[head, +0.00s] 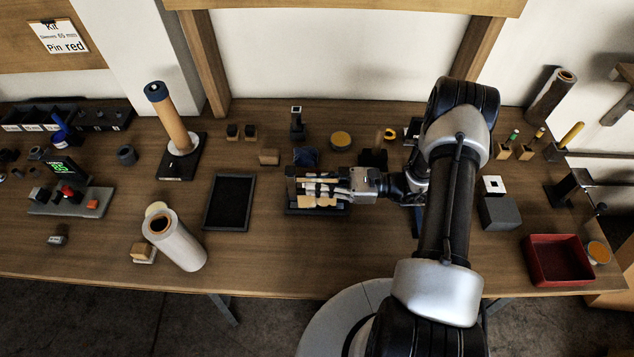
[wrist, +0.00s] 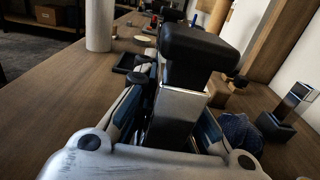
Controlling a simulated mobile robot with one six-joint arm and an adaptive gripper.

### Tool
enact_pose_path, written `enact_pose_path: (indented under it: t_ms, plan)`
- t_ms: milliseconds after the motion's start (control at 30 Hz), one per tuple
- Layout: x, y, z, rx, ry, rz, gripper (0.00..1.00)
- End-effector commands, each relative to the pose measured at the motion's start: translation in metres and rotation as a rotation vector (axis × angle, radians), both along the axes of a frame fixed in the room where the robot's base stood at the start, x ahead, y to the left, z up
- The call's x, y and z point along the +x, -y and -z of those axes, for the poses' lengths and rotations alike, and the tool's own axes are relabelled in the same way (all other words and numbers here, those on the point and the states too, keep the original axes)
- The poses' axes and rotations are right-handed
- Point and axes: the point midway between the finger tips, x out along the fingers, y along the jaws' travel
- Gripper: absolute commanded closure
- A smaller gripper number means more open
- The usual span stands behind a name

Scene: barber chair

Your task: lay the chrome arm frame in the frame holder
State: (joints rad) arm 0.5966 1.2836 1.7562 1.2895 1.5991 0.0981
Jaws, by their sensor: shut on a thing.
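My gripper (head: 322,188) is over the middle of the bench, reaching in from the right. In the wrist view its fingers (wrist: 165,115) are shut on a chrome bar with a thick black pad (wrist: 200,52) at its far end, which looks like the chrome arm frame (wrist: 178,108). The fingers hide much of it. In the head view a dark base shows under the gripper; I cannot tell whether it is the frame holder or whether the frame touches it. A flat black tray (head: 208,216) lies just left of the gripper.
A white roll (head: 182,247) and a tall tan roll on a stand (head: 177,125) stand to the left. A chrome post in a black base (head: 297,128), wooden blocks (head: 268,157) and dark blue cloth (head: 306,157) are behind. A red bin (head: 528,262) is at right.

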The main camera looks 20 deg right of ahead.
Motion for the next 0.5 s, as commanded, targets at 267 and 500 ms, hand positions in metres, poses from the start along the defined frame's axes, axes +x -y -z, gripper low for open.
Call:
enact_pose_path:
  t_ms: [267, 500]
  plan:
    - [0.0003, 0.0002, -0.0015, 0.002, 0.002, 0.000, 1.00]
    - [0.0003, 0.0002, -0.0014, 0.002, 0.002, 0.000, 0.83]
